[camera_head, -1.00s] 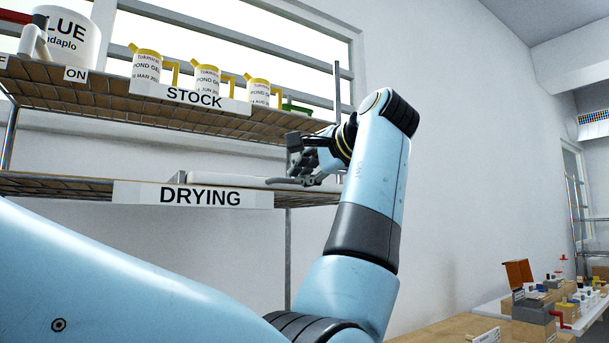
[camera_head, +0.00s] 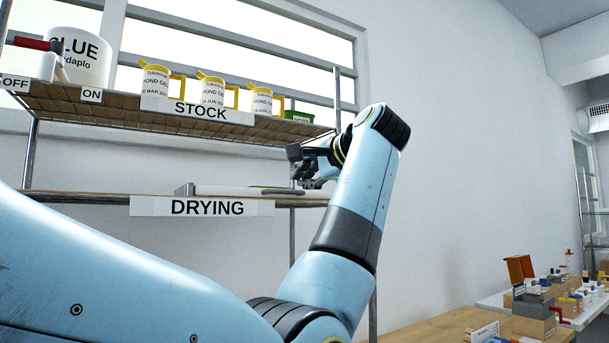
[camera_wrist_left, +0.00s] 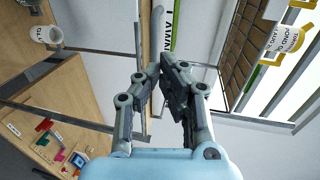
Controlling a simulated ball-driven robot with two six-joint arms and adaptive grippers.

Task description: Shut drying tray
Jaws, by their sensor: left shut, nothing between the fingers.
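The drying tray (camera_head: 235,190) is a flat white slab on the shelf labelled DRYING (camera_head: 207,207) in the head view. A grey bar (camera_head: 283,192) shows at its right end. My left gripper (camera_head: 302,178) is above and beside that right end, just over the shelf; I cannot tell whether it touches the tray. In the left wrist view my left gripper (camera_wrist_left: 168,78) is shut and empty, with its fingertips close together near a white strip with dark lettering (camera_wrist_left: 172,30). My right gripper is not in view.
The STOCK shelf (camera_head: 197,110) is above, holding yellow-topped jugs (camera_head: 212,90) and a GLUE pot (camera_head: 80,55). A metal post (camera_head: 337,98) stands beside my left wrist. A wooden table (camera_head: 440,325) with models is lower right.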

